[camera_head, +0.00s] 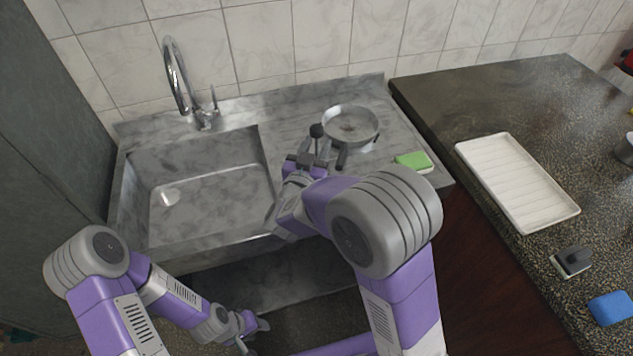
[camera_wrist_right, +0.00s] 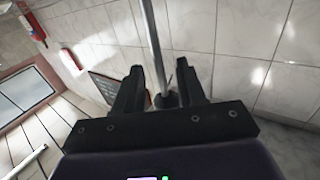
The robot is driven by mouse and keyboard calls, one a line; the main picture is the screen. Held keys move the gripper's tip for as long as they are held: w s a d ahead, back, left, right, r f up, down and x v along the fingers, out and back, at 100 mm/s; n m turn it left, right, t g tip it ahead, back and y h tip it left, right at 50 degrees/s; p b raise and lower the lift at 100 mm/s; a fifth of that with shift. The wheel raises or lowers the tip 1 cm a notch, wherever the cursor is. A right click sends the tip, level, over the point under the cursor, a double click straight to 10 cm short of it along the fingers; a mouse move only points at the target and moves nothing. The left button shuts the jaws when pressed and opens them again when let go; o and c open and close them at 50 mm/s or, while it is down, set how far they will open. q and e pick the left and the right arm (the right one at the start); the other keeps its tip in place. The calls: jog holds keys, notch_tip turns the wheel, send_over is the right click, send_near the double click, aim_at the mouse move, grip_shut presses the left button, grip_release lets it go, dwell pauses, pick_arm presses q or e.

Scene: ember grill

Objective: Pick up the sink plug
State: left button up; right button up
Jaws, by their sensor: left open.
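My right gripper (camera_head: 318,152) is over the counter right of the basin, beside the pan's handle. A small dark round thing (camera_head: 316,130) shows just beyond its fingers. In the right wrist view, a dark piece (camera_wrist_right: 166,100) with a thin grey rod lies between my right gripper's spread fingers (camera_wrist_right: 162,88); whether they grip it is unclear. My left gripper (camera_head: 254,331) is open, low in front of the sink.
A metal pan (camera_head: 351,125) sits on the counter near a green sponge (camera_head: 413,161). The faucet (camera_head: 180,85) stands behind the basin. On the dark right counter are a white tray (camera_head: 518,180), a small dark-topped item (camera_head: 572,262) and a blue sponge (camera_head: 611,308).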

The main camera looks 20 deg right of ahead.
jog(key=shift+x, duration=1.5)
jog(key=shift+w+a+f, duration=0.1)
jog(key=shift+f, duration=0.05)
grip_shut()
